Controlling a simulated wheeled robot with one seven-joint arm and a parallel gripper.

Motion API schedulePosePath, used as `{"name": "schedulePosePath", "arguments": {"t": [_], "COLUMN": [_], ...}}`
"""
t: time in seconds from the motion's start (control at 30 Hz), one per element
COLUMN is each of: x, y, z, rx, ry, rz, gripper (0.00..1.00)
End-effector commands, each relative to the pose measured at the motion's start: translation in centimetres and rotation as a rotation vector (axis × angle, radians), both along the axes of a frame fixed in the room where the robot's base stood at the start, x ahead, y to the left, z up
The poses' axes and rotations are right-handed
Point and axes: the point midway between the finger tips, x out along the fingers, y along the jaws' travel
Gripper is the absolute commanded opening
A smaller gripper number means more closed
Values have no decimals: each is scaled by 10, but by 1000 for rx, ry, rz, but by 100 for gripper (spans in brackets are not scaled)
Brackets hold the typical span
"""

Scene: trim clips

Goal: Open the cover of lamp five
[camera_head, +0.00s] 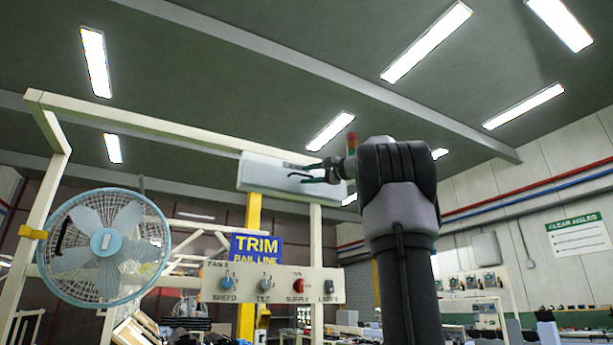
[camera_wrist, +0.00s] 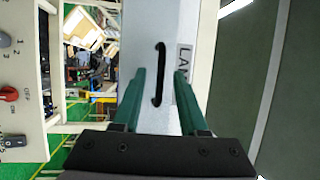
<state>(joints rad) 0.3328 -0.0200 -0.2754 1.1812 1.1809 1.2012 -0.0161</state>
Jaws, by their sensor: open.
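A pale grey-white box-like lamp housing (camera_head: 262,174) hangs under the overhead beam in the head view. Its face (camera_wrist: 137,55) fills the middle of the wrist view and carries a slim black handle (camera_wrist: 158,75) and a label starting "LA" (camera_wrist: 183,60); the rest of the label is hidden, so I cannot read the lamp's number. My gripper (camera_head: 302,171) is in front of the housing's right part. In the wrist view its two green fingers (camera_wrist: 159,85) are open, one on each side of the handle, with gaps to it. I cannot tell the exact depth between fingertips and handle.
A switch panel (camera_head: 280,285) with several knobs hangs below the housing, beside a blue "TRIM RAIL LINE" sign (camera_head: 256,247). A caged fan (camera_head: 104,247) stands at the left on the cream frame (camera_head: 150,124). A yellow post (camera_head: 252,216) rises under the housing.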

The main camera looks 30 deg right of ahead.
Motion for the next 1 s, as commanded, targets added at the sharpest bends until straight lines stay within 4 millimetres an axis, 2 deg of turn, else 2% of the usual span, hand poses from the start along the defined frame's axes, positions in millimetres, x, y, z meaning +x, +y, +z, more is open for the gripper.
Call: {"name": "schedulePosePath", "arguments": {"t": [0.13,0.37,0.4,0.47,0.5,1.0], "x": [7,8,8,8,8,8], "y": [3,4,4,4,4,3], "z": [2,2,2,2,2,1], "rx": [0,-1,-1,-1,-1,-1], "ry": [-1,0,0,0,0,0], "rz": [-1,-1,-1,-1,-1,-1], "gripper": [42,42,38,16,0,0]}}
